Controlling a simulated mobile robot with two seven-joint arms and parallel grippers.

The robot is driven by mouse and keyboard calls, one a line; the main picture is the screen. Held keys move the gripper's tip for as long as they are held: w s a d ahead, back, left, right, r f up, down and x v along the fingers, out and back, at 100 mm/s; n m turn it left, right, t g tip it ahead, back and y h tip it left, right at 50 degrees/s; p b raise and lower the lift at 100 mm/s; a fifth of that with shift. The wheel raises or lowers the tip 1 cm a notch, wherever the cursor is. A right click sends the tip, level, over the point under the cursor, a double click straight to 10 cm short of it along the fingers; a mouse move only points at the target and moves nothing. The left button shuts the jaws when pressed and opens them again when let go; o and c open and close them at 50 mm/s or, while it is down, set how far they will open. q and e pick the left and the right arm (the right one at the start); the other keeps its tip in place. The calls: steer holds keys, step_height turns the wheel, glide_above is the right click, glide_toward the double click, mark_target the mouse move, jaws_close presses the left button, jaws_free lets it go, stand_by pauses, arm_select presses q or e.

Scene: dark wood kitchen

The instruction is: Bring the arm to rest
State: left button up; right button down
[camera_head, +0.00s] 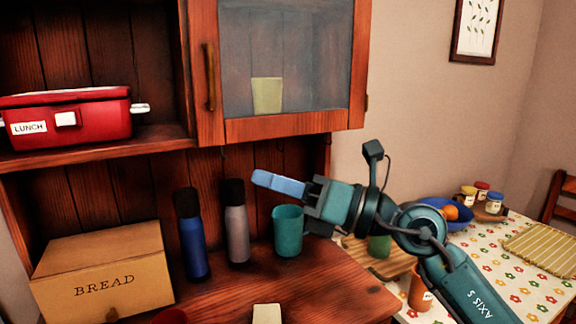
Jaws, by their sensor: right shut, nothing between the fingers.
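My right arm comes in from the lower right, bent at a dark teal joint. My right gripper (262,178) points left, its blue fingers together with nothing between them. It is in front of the wooden hutch, above and left of a teal mug (288,232). In the picture its fingertips are close to the black top of a grey bottle (237,235); I cannot tell the gap in depth. My left gripper does not show.
A blue bottle (192,248) and a bread box (104,277) stand on the hutch counter. A red lunch box (66,118) sits on the shelf above. A glass-door cabinet (290,126) hangs above the gripper. At right, a flowered table (525,285) holds a blue bowl (432,208) and jars.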

steer(key=d+f+m+t+h+p, duration=0.2)
steer(key=d+f+m+t+h, duration=0.35)
steer(key=f+m, duration=0.75)
steer(key=d+f+m+t+h+p, duration=0.2)
steer(key=d+f+m+t+h, duration=0.45)
steer(key=m, duration=1.15)
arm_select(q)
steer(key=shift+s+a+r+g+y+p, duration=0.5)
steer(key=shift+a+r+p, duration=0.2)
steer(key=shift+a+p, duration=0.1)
arm_select(e)
steer(key=s+d+f+m+g+h, duration=0.2)
steer(key=s+f+m, duration=0.3)
steer(key=s+f, duration=0.3)
steer(key=s+d+f+m+g+h, duration=0.2)
steer(key=s+f+m+g, duration=0.3)
steer(key=s+f, duration=0.4)
step_height(320, 180, down, 6)
steer(key=shift+s+d+r+m, duration=0.15)
steer(key=shift+d+m, duration=0.15)
steer(key=shift+m, duration=0.2)
